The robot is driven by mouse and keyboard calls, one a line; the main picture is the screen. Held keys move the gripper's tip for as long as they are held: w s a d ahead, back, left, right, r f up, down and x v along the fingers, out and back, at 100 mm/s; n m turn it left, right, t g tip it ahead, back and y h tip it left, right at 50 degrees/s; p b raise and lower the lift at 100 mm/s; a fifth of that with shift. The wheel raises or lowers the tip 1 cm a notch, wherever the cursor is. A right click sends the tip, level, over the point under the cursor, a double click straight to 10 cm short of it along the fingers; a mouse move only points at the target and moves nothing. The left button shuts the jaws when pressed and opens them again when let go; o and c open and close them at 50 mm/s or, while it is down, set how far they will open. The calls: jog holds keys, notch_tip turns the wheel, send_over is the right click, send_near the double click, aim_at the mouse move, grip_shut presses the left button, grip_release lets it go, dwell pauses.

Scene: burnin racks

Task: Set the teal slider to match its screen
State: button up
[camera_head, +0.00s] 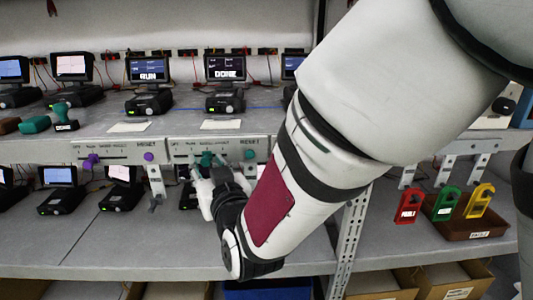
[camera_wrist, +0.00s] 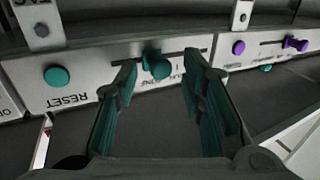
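The teal slider knob (camera_head: 207,158) sits on the front panel of the middle shelf, left of a teal reset button (camera_head: 249,155). The screen (camera_head: 226,68) above this panel reads DONE. In the wrist view, which shows the panel upside down, the knob (camera_wrist: 157,66) stands partway along its slot, and the teal button (camera_wrist: 57,76) is to its left. My gripper (camera_wrist: 158,80) is open, with one finger on each side of the knob and visible gaps; contact cannot be told. In the head view my gripper (camera_head: 212,174) hides part of the panel just below the knob.
A purple slider (camera_head: 91,160) and purple button (camera_head: 149,157) are on the panel to the left, under a screen (camera_head: 148,69) reading RUN. Lower-shelf devices stand below. Red, green and yellow tags (camera_head: 409,206) are at right.

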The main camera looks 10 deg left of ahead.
jog(key=v, duration=0.6)
jog(key=shift+s+d, duration=0.2)
jog(key=s+d+r+m+g+h+p, duration=0.1)
jog(key=d+r+m+g+h+p, duration=0.15)
jog(key=d, duration=0.75)
jog(key=s+d+r+m+g+h+p, duration=0.15)
jog(key=d+r+h+p, duration=0.25)
jog(key=d, duration=0.5)
jog(key=s+d+r+m+g+h+p, duration=0.1)
jog(key=s+d+r+g+h+p, duration=0.1)
jog(key=s+d, duration=0.6)
jog(key=s+d+r+m+g+h+p, duration=0.1)
jog(key=s+d+m+g+h+p, duration=0.1)
jog(key=s+d, duration=0.7)
jog(key=s+g+p, duration=0.1)
jog(key=s+g, duration=0.1)
jog(key=s, duration=0.2)
jog(key=shift+d+r, duration=0.35)
